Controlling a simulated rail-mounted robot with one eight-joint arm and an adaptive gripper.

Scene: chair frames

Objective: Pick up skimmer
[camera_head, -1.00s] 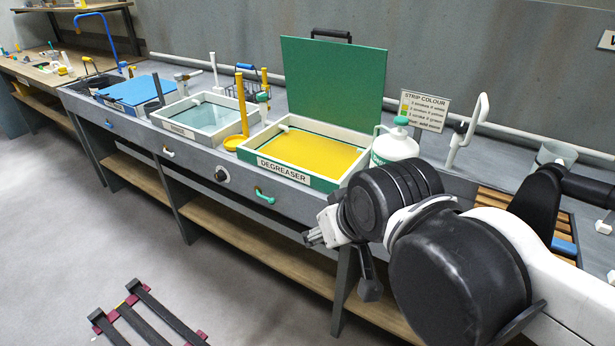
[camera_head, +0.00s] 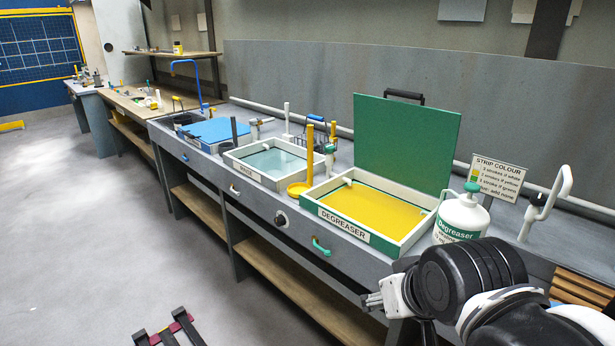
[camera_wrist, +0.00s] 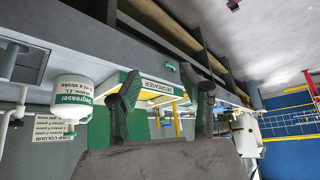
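What looks like the skimmer is a yellow tool with a shallow round dish (camera_head: 298,188) and a tall upright handle (camera_head: 309,152). In the head view it stands at the bench front, between the rinse tray (camera_head: 268,165) and the degreaser tray (camera_head: 370,212). My gripper (camera_head: 373,300) is in front of the bench, right of and apart from the skimmer. In the wrist view, which is upside down, my gripper (camera_wrist: 163,98) has its two dark fingers spread with nothing between them. A yellow upright (camera_wrist: 177,122) shows beyond them, possibly the skimmer's handle.
The degreaser's green lid (camera_head: 405,140) stands open behind its tray. A white degreaser jug (camera_head: 460,216) and a strip colour sign (camera_head: 497,178) are to its right. A wire basket (camera_head: 312,135) stands behind the trays. The floor in front of the bench (camera_head: 130,220) is mostly clear.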

